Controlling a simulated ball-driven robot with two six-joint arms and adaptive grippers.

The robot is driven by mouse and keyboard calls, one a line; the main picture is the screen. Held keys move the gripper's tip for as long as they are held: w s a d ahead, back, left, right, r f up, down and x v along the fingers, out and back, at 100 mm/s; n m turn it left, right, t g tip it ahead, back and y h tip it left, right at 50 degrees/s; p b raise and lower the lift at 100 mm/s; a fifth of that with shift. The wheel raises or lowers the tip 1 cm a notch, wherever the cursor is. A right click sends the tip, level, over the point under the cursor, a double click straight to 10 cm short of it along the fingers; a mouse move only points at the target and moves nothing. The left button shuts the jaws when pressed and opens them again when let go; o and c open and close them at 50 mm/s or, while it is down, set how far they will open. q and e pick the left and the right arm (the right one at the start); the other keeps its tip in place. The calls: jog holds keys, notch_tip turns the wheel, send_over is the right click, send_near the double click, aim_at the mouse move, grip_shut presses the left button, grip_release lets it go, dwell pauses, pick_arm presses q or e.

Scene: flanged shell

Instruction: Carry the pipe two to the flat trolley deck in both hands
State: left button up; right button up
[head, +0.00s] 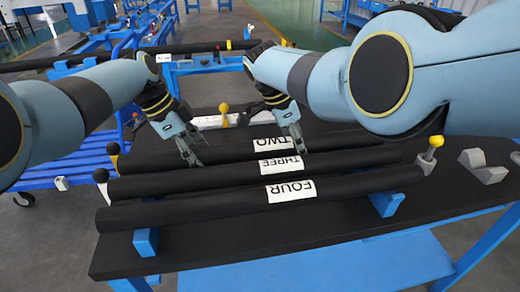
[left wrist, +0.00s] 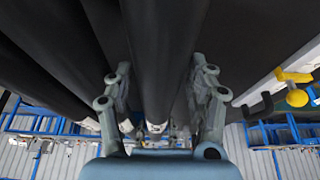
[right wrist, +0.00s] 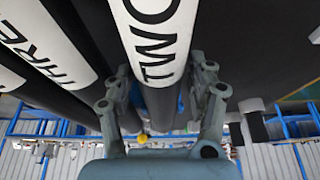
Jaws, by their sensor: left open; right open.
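Pipe two (head: 235,152), long and black with a white TWO label, lies at the back of the row of pipes on the dark bench. My left gripper (head: 192,157) is open above its left part; in the left wrist view the pipe (left wrist: 162,50) runs between the fingers. My right gripper (head: 296,142) is open near the label; in the right wrist view pipe two (right wrist: 150,45) lies between the fingers. Neither grip is closed on it. A low blue slatted trolley deck (head: 75,160) with a wheel shows at the left, partly hidden by my left arm.
Pipe three (head: 225,178) and pipe four (head: 230,208) lie parallel in front of pipe two, resting on blue supports (head: 146,242). Yellow-topped (head: 224,110) and black-topped knobs stand near the pipe ends. Grey blocks (head: 482,165) sit at the bench's right. Another black pipe (head: 200,47) lies behind.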

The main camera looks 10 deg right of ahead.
pick_arm(q)
jog(key=shift+f, duration=0.1)
pick_arm(e)
jog(key=shift+f, duration=0.1)
pick_arm(q)
grip_shut()
pick_arm(e)
grip_shut()
